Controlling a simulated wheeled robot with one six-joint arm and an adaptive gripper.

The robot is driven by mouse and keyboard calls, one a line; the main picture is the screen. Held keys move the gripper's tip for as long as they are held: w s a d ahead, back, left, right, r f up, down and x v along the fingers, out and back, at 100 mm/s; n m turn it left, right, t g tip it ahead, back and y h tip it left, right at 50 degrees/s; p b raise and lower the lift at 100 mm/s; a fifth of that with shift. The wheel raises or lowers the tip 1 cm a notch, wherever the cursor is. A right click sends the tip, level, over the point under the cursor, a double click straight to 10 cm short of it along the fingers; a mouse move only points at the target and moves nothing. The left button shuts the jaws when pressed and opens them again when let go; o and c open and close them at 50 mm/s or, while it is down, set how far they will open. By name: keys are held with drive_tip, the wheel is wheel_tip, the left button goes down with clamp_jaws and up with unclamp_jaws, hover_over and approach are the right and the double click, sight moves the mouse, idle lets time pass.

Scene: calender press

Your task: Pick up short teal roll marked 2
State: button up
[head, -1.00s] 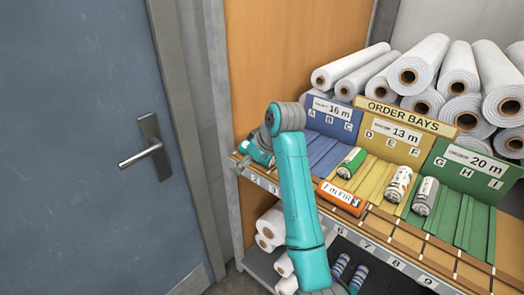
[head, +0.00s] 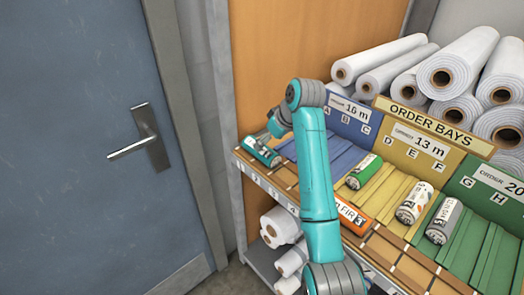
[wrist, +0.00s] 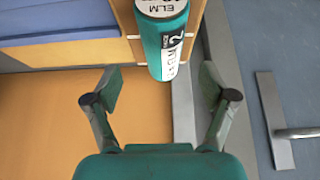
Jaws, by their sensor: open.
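The short teal roll marked 2 (wrist: 166,48) shows in the wrist view at the top, with a white label and a pale end reading ELM. In the head view the teal roll (head: 262,152) lies at the left end of the shelf's front ledge. My gripper (wrist: 160,72) is open and empty. In the wrist view its two fingers are spread wide to the left and right, with the roll's near end between their tips in the picture. Whether the roll is at finger depth I cannot tell. The fingers are not clear in the head view.
A green-and-white roll (head: 363,171), an orange roll (head: 349,216), a white patterned roll (head: 414,203) and a grey roll (head: 443,221) lie to the right. Large white rolls (head: 452,72) are stacked behind. A blue door (head: 95,190) with a lever handle stands left of the shelf.

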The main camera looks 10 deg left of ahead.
drive_tip(key=shift+x, duration=2.95)
drive_tip(key=shift+s+a, duration=0.1)
drive_tip(key=c, duration=1.3)
